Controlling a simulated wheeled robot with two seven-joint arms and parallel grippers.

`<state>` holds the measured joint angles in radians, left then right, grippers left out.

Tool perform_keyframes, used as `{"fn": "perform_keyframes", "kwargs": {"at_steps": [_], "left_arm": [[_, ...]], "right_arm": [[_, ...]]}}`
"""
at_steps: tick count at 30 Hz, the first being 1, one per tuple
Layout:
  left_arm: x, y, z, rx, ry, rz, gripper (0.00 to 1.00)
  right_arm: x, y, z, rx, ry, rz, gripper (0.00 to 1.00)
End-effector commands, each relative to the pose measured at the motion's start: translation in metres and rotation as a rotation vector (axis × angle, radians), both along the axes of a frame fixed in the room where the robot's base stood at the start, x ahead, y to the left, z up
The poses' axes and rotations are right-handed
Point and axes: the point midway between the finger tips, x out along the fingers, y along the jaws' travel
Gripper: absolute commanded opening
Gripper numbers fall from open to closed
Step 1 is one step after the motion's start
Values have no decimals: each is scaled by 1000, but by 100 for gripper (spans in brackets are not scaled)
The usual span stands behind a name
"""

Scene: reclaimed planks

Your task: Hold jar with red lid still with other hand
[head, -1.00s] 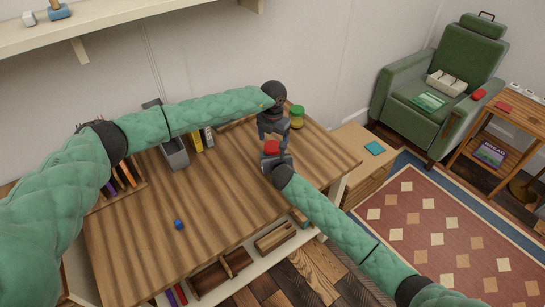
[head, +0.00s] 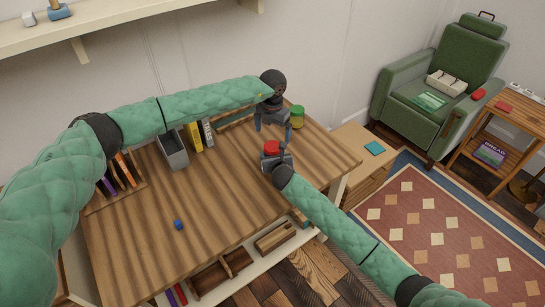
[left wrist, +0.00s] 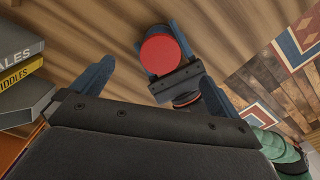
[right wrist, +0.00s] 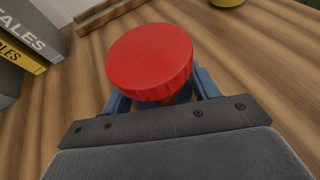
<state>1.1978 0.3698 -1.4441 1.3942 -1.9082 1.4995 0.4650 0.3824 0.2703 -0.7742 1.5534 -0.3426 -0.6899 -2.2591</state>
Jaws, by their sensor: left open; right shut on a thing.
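The jar with the red lid (head: 271,147) stands on the wooden desk near its right end. Its lid fills the middle of the right wrist view (right wrist: 150,60) and also shows in the left wrist view (left wrist: 160,53). Its body is mostly hidden. My right gripper (head: 273,158) is shut on the jar below the lid, with a finger on each side. My left gripper (head: 273,131) is open and empty, above and just behind the jar. In the left wrist view its fingers are spread wide, with the lid beyond them.
A yellow jar with a green lid (head: 297,116) stands behind my grippers. A small blue object (head: 179,224) lies front left. The middle of the desk is clear.

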Motion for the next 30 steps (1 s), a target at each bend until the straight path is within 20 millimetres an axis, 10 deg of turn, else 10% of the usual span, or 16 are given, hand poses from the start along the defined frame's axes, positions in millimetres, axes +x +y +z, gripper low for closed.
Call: {"fn": "perform_keyframes", "kwargs": {"at_steps": [15, 30], "left_arm": [[1, 0, 89, 0, 0, -1, 100], [0, 0, 103, -1, 1, -1, 100]], "right_arm": [[0, 0, 0, 0, -1, 0, 0], [0, 0, 1, 0, -1, 0, 0]]}}
